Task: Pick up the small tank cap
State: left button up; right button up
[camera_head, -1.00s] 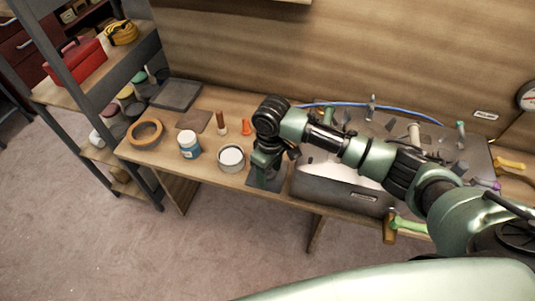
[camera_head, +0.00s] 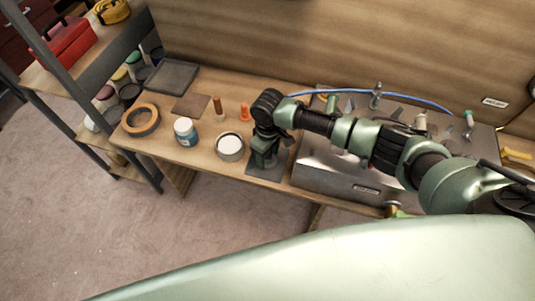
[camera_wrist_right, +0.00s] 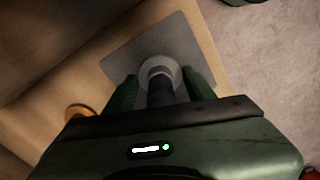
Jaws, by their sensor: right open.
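A small round grey piece with a darker raised middle, which looks like the tank cap (camera_wrist_right: 160,64), rests on a dark square mat (camera_wrist_right: 120,50) in the right wrist view. My right gripper (camera_wrist_right: 162,92) is open, with one green finger on each side of this piece. I cannot tell whether the fingers touch it. In the head view my right gripper (camera_head: 263,160) points down over the dark mat (camera_head: 270,172) at the bench's front edge, and the piece is hidden there. My left gripper is not in view.
An open round tin (camera_head: 230,147) stands just left of the mat. A metal tank (camera_head: 335,165) is close on the right, with a blue hose (camera_head: 420,101) behind.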

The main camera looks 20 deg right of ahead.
jog(key=shift+f, duration=0.1)
jog(key=c, duration=1)
notch_tip(320, 180, up, 20)
jog(key=shift+r+b, duration=0.1)
jog(key=shift+b, duration=0.5)
jog(key=shift+s, duration=0.1)
